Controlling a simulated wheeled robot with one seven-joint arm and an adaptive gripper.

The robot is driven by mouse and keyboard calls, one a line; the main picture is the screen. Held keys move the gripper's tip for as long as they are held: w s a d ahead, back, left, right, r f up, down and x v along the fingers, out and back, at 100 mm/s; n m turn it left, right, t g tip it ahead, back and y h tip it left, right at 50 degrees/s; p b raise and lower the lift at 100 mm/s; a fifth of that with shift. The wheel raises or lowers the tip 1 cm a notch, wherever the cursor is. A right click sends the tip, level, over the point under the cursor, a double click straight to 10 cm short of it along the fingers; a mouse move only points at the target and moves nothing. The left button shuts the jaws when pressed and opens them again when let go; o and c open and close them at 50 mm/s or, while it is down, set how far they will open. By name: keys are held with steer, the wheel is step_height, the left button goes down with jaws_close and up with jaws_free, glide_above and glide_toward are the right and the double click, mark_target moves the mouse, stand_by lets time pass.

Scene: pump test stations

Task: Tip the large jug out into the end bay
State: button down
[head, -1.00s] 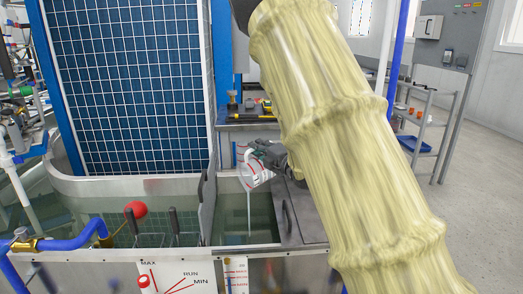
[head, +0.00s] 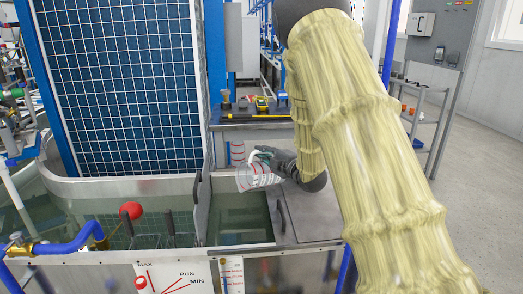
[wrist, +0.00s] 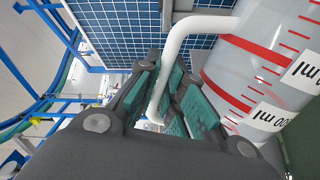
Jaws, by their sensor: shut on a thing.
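The large jug (head: 262,177) is clear with red marks and a white handle. It is held tipped well over on its side, mouth to the left, above the end bay (head: 240,222), an open steel-walled compartment with greenish water. No stream shows from its mouth. My gripper (head: 270,156) is shut on the jug's handle. In the wrist view, the green-padded fingers (wrist: 168,98) close around the white handle, and the jug's marked wall (wrist: 245,75) fills the right side. Whether liquid is left inside cannot be told.
A divider plate (head: 203,205) separates the end bay from the larger tank at left, with a red ball float (head: 131,210). A steel cover (head: 310,217) lies right of the bay. Tools rest on the bench behind.

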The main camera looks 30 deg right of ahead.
steer(key=shift+w+d+f+m+p, duration=0.15)
steer(key=shift+d+f+m+p, duration=0.35)
steer(key=shift+d+f+m, duration=0.8)
steer(key=shift+d+r+m+p, duration=0.15)
steer(key=shift+r+m+p, duration=0.2)
steer(key=shift+m+p, duration=0.3)
steer(key=shift+d+m+p, duration=0.5)
steer(key=shift+m+p, duration=0.15)
steer(key=shift+m, duration=0.1)
steer(key=shift+w+d+f+m+p, duration=0.1)
steer(key=shift+d+f+m+p, duration=0.2)
steer(key=shift+m+p, duration=0.35)
steer(key=shift+w+d+f+m+p, duration=0.1)
steer(key=shift+d+f+m+p, duration=0.2)
steer(key=shift+m, duration=0.65)
steer(key=shift+a+f+m+p, duration=0.15)
steer(key=shift+f+m+p, duration=0.05)
steer(key=shift+f+m, duration=0.6)
steer(key=shift+a+f+m+p, duration=0.15)
steer(key=shift+f+m, duration=0.4)
steer(key=shift+m, duration=0.35)
steer(key=f+m, duration=0.1)
steer(key=a+f+m, duration=0.1)
steer(key=shift+s+f+m, duration=0.1)
steer(key=shift+f+m, duration=0.2)
steer(key=shift+f, duration=0.05)
steer(key=shift+a+f, duration=0.1)
steer(key=shift+a, duration=0.1)
